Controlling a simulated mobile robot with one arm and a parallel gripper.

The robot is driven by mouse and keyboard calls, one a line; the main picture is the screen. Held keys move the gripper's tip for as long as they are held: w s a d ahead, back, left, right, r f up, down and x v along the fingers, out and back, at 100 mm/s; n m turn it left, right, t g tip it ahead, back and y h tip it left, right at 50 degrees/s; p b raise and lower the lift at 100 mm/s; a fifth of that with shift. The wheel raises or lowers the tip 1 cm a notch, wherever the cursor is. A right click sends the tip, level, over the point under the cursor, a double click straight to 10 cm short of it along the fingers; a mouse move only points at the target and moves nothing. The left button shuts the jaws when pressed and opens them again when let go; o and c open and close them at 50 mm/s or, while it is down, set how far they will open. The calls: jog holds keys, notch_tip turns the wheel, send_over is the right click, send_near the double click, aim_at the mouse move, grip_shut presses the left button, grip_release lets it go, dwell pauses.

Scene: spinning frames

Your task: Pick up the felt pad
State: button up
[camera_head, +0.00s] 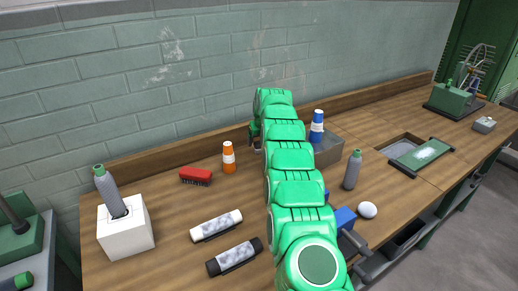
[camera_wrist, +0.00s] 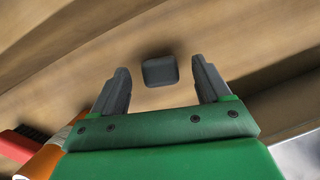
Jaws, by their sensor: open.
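The felt pad (camera_wrist: 160,71) looks like a small dark grey block with rounded corners. In the wrist view it lies on bare wood, ahead of and between my two fingers, with clear gaps on both sides. My gripper (camera_wrist: 160,64) is open and empty, its grey fingers spread wider than the pad. I cannot tell how high the fingertips are above it. In the head view my green arm reaches to the back of the bench; my gripper (camera_head: 254,134) is mostly hidden behind it, and the pad is not visible there.
A red brush (camera_head: 196,175) and an orange bottle (camera_head: 229,157) stand left of my arm. A grey bin (camera_head: 328,150) with a blue-and-white bottle (camera_head: 317,127) is close on its right. A wooden ledge (camera_head: 185,147) and brick wall bound the back.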

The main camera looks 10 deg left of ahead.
aim_at(259, 143)
jog(key=shift+x, duration=1.7)
jog(key=shift+c, duration=0.4)
jog(key=shift+s, duration=0.1)
jog(key=c, duration=0.9)
jog(key=shift+c, duration=0.3)
jog(key=shift+r, duration=3.45)
jog(key=s+a, duration=1.2)
jog(key=shift+s+a, duration=0.4)
